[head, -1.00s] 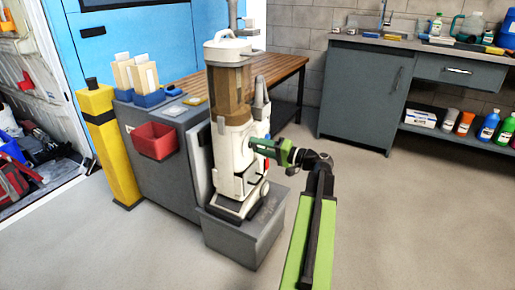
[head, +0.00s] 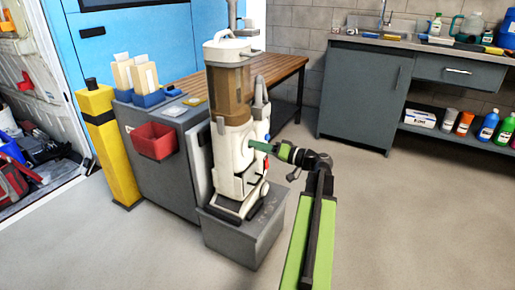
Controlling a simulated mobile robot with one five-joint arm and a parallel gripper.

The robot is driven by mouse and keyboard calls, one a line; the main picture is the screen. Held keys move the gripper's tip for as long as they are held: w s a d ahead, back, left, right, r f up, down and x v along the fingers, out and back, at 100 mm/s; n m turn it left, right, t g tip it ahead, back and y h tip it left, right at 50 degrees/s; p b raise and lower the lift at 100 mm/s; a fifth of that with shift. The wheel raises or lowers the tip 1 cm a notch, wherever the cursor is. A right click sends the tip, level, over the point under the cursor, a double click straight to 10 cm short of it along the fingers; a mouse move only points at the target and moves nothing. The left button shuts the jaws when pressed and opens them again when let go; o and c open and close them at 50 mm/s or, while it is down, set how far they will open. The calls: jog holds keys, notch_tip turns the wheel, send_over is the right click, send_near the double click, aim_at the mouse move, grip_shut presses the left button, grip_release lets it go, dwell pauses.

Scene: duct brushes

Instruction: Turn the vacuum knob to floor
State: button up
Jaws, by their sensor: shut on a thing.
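The vacuum (head: 232,135) is an upright white machine with a brown clear canister. It stands on a grey box at the end of the grey cabinet. My gripper (head: 262,147) reaches in from the right, its green fingers against the right part of the vacuum's white body, around mid-height. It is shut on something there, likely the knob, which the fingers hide. The knob's pointer and any floor mark cannot be read at this size.
The grey box (head: 240,240) under the vacuum juts out at the front. A red bin (head: 153,141) hangs on the cabinet to the left, near a yellow post (head: 107,145). A wooden bench (head: 280,75) stands behind. The floor to the right is clear.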

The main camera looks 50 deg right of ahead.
jog(key=shift+w, duration=0.1)
jog(key=o, duration=1.4)
jog(key=v, duration=1.7)
jog(key=shift+s, duration=0.3)
